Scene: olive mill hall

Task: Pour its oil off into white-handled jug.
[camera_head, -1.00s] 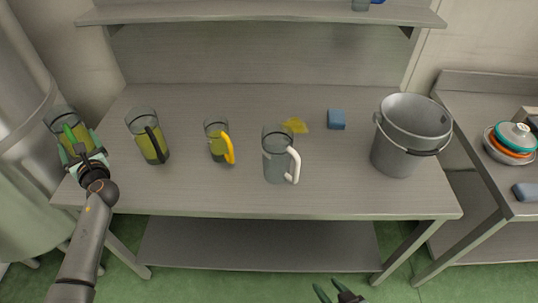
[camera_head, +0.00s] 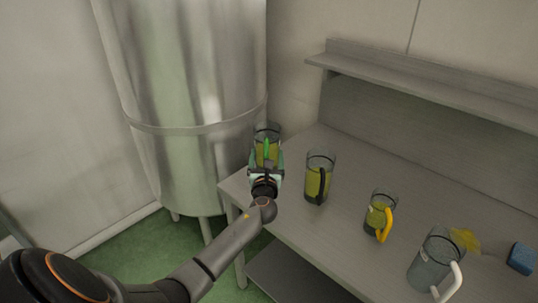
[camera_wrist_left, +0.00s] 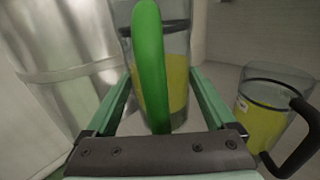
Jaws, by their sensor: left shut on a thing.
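My left gripper (camera_head: 265,168) is shut on the green handle of a glass jug (camera_head: 263,131) with yellow-green oil, at the left end of the table. In the left wrist view the green handle (camera_wrist_left: 151,60) stands between the fingers, with the jug (camera_wrist_left: 178,75) upright behind it. The white-handled jug (camera_head: 428,264) stands upright on the table at the lower right, with no yellow oil visible in it. My right gripper is out of view.
A black-handled jug (camera_head: 315,183) and a yellow-handled jug (camera_head: 376,216), both with oil, stand between the two. A yellow cloth (camera_head: 465,240) and blue sponge (camera_head: 521,258) lie at right. A large steel tank (camera_head: 185,100) stands left of the table.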

